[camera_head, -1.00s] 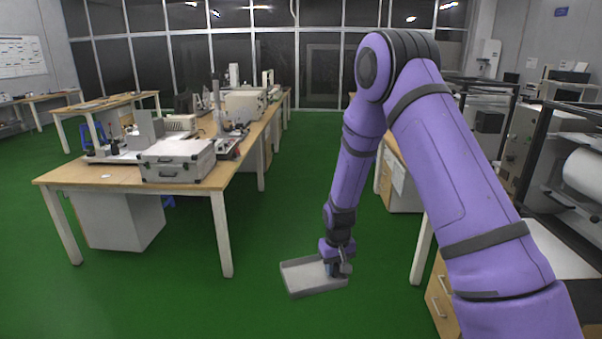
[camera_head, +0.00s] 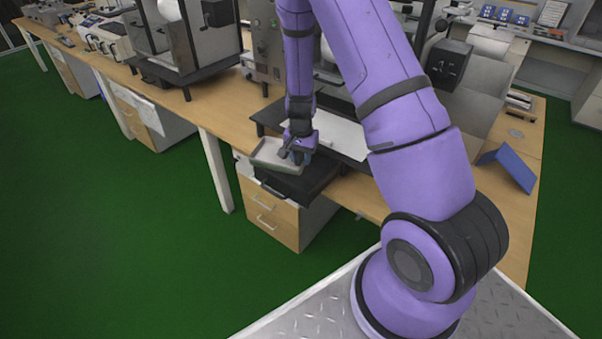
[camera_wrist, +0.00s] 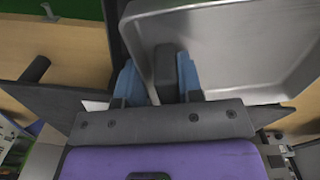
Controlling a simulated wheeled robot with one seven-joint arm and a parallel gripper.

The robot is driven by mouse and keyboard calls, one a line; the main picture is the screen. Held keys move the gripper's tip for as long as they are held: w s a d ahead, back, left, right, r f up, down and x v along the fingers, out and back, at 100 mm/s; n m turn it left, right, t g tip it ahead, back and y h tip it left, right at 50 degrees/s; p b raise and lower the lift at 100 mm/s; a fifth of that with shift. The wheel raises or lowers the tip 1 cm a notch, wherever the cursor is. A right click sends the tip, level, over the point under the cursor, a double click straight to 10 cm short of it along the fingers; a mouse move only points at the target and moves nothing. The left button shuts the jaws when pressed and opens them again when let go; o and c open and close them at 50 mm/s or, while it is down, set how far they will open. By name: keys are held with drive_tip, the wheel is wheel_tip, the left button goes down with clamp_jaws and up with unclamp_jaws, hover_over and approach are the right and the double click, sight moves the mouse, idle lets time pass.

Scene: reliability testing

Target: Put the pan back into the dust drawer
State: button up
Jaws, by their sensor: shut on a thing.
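The pan (camera_head: 272,152) is a shallow grey metal tray. My gripper (camera_head: 297,155) is shut on its dark handle. In the wrist view the pan (camera_wrist: 235,50) fills the upper right, and the handle sits between the blue fingertips (camera_wrist: 162,78). A black drawer (camera_head: 305,186), which looks like the dust drawer, juts out past the table's front edge. The pan appears over or just in front of it. Their height gap cannot be told, and the pan and gripper hide part of the drawer.
A long wooden table (camera_head: 225,108) carries machines, including a dark-framed one (camera_head: 190,45) at left. A wooden cabinet (camera_head: 270,210) stands below the drawer. Green floor at left is clear.

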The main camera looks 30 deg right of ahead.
drive_tip(key=s+d+m, duration=0.2)
drive_tip(key=d+m, duration=0.2)
hover_over(313, 184)
drive_tip(key=f, duration=0.4)
drive_tip(key=shift+d+f, duration=0.2)
drive_tip(key=shift+f, duration=0.2)
drive_tip(key=shift+a+f, duration=0.15)
drive_tip(key=shift+f, duration=2.45)
drive_tip(key=shift+f, duration=0.1)
drive_tip(key=o, duration=0.7)
